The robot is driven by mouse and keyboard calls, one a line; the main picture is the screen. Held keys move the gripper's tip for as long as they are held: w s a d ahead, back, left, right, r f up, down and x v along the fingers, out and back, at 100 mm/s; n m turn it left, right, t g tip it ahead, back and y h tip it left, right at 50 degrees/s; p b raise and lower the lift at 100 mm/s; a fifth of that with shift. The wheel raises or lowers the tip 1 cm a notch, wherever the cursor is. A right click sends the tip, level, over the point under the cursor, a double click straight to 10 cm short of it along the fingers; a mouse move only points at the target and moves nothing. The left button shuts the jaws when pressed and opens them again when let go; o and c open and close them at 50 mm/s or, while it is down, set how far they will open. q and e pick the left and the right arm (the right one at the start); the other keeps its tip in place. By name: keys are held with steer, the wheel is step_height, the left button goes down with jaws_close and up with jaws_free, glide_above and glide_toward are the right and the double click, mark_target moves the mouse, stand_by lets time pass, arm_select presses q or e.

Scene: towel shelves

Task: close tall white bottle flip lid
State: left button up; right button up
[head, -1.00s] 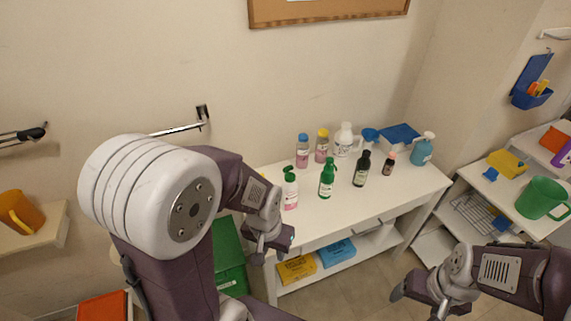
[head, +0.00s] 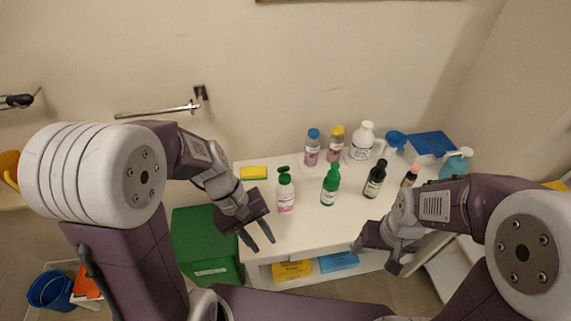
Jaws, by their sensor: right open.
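A white bottle (head: 285,198) with a pink lower part stands upright at the front left of the white table (head: 310,232). Its green flip lid (head: 284,173) sits on top and looks raised, though it is small in view. My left gripper (head: 260,241) is open and empty, in front of and left of this bottle, near the table's front edge. My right gripper (head: 375,254) is open and empty near the table's front right edge, apart from the bottles.
A green bottle (head: 329,190) and a dark bottle (head: 374,182) stand right of the white bottle. Behind are a blue-capped bottle (head: 312,150), a yellow-capped bottle (head: 335,148) and a white jug (head: 361,146). A yellow sponge (head: 253,173) lies at the back left.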

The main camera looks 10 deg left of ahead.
mark_target(286, 167)
arm_select(q)
steer(key=w+d+n+t+h+b, duration=0.2)
steer(key=w+d+n+h+b, duration=0.45)
steer(key=w+h+b, duration=0.4)
steer(key=w+a+n+t+b, duration=0.1)
steer(key=w+a+t, duration=0.1)
steer(key=w+a, duration=0.1)
steer(key=w+a+f+n+t+h+b, duration=0.1)
steer(key=w+a+n+t+b, duration=0.1)
steer(key=w+a, duration=0.1)
steer(key=w+a+f+n+t+b, duration=0.1)
steer(key=w+a+n+t+b, duration=0.1)
steer(key=w+a, duration=0.2)
steer(key=shift+w+f+t+h, duration=0.1)
steer(key=shift+w+t+h, duration=0.25)
steer(key=shift+w, duration=0.5)
steer(key=shift+d+r, duration=0.15)
steer(key=shift+r, duration=0.1)
steer(key=x, duration=0.9)
steer(key=shift+w, duration=0.1)
steer(key=shift+f, duration=0.1)
steer(key=shift+c, duration=0.3)
